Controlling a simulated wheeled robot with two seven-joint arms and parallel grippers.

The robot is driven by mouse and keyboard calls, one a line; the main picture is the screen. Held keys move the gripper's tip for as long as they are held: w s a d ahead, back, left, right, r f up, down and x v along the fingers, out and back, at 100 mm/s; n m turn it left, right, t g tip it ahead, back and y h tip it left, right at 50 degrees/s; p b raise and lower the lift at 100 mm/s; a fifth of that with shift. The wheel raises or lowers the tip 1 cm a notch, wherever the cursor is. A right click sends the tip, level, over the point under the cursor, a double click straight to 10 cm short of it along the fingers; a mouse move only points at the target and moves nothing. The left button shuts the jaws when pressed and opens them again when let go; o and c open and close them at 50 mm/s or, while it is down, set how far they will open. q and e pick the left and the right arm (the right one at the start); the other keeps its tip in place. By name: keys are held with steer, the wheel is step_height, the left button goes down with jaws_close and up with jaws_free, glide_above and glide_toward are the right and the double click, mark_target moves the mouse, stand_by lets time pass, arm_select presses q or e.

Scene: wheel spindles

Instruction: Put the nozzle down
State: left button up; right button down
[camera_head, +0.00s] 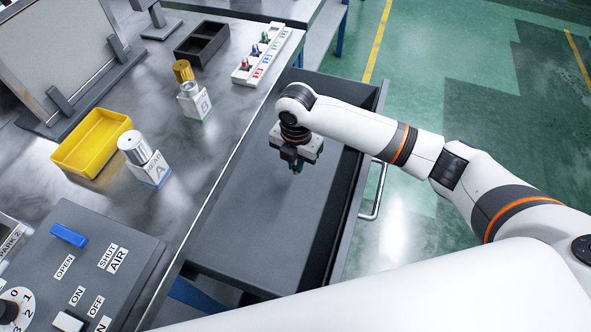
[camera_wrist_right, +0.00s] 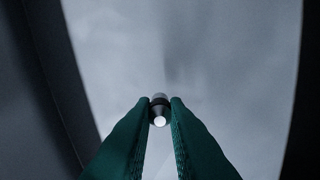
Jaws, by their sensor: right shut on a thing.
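My right gripper (camera_head: 296,166) points down over the open grey drawer (camera_head: 255,230), inside its outline in the head view. In the right wrist view, the green fingertips (camera_wrist_right: 160,104) are shut on the nozzle (camera_wrist_right: 159,112), a small dark and silver cylinder with a bright round end. Behind the nozzle that view shows a plain grey surface; I cannot tell how far below it is. In the head view the nozzle is too small or hidden to make out. My left gripper is not in view.
The drawer floor looks empty. On the bench stand bottles A (camera_head: 146,161) and B (camera_head: 192,100), a yellow tray (camera_head: 68,158), a black tray (camera_head: 202,43), a white rack (camera_head: 247,73) with small coloured parts, and a control panel (camera_head: 85,265).

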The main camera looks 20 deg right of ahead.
steer(key=shift+f, duration=1.8)
steer(key=c, duration=1.4)
jaws_free()
steer(key=shift+f, duration=0.1)
steer(key=shift+c, duration=0.2)
step_height(320, 180, up, 12)
steer(key=shift+r+p, duration=0.15)
steer(key=shift+p, duration=0.35)
